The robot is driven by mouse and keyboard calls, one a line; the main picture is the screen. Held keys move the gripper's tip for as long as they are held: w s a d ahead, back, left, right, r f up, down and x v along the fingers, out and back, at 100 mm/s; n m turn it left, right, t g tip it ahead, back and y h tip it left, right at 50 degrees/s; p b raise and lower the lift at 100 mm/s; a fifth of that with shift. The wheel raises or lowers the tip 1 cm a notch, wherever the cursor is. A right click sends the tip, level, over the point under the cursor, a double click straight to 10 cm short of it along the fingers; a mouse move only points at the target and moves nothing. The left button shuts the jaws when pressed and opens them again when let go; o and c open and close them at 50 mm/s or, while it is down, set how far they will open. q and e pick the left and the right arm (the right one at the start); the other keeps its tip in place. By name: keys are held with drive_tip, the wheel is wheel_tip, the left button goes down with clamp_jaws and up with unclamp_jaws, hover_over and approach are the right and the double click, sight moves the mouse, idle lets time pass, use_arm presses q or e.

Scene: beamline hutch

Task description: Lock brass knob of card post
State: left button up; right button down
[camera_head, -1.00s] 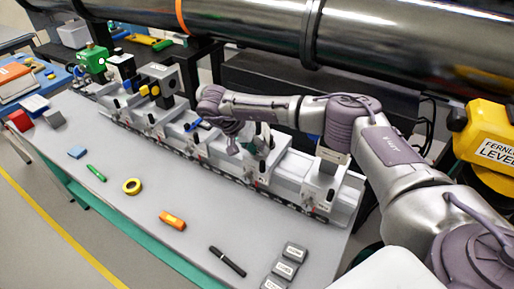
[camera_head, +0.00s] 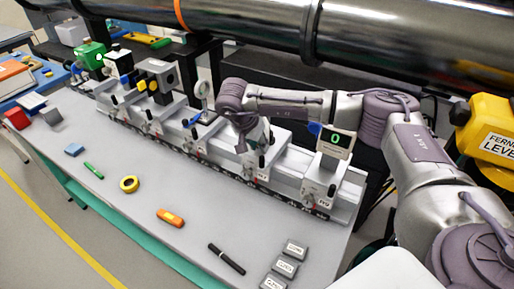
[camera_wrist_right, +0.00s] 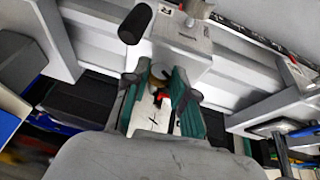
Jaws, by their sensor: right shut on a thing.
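My right gripper (camera_head: 243,142) reaches down over the middle of the rail, beside a grey carriage (camera_head: 262,168). In the right wrist view my right gripper (camera_wrist_right: 159,90) has its two green-sided fingers close around a small brass-coloured part (camera_wrist_right: 158,80), which looks like the knob. The fingers cover most of it, so its turn position cannot be told. A white piece (camera_wrist_right: 150,115) with a red mark lies between the fingers; I cannot tell whether it is part of the card post. My left gripper is not in view.
A black-handled lever (camera_wrist_right: 136,24) stands close to the fingers. Loose tools, such as an orange one (camera_head: 170,217), lie on the front bench. A large pipe (camera_head: 400,45) runs above.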

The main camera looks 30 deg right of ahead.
drive_tip(key=b, duration=0.1)
drive_tip(key=t+b, duration=0.1)
drive_tip(key=t+y+b, duration=0.1)
drive_tip(key=b, duration=0.1)
drive_tip(key=shift+s+d+f+m, duration=0.2)
drive_tip(key=shift+f+m, duration=0.05)
drive_tip(key=shift+m, duration=0.05)
drive_tip(key=shift+r+t+y+b, duration=0.25)
drive_tip(key=shift+t+y+b, duration=0.15)
drive_tip(key=shift+t+b, duration=0.3)
drive_tip(key=c, duration=1.2)
unclamp_jaws()
drive_tip(key=shift+s, duration=0.1)
drive_tip(key=shift+r, duration=0.15)
drive_tip(key=v, duration=1.2)
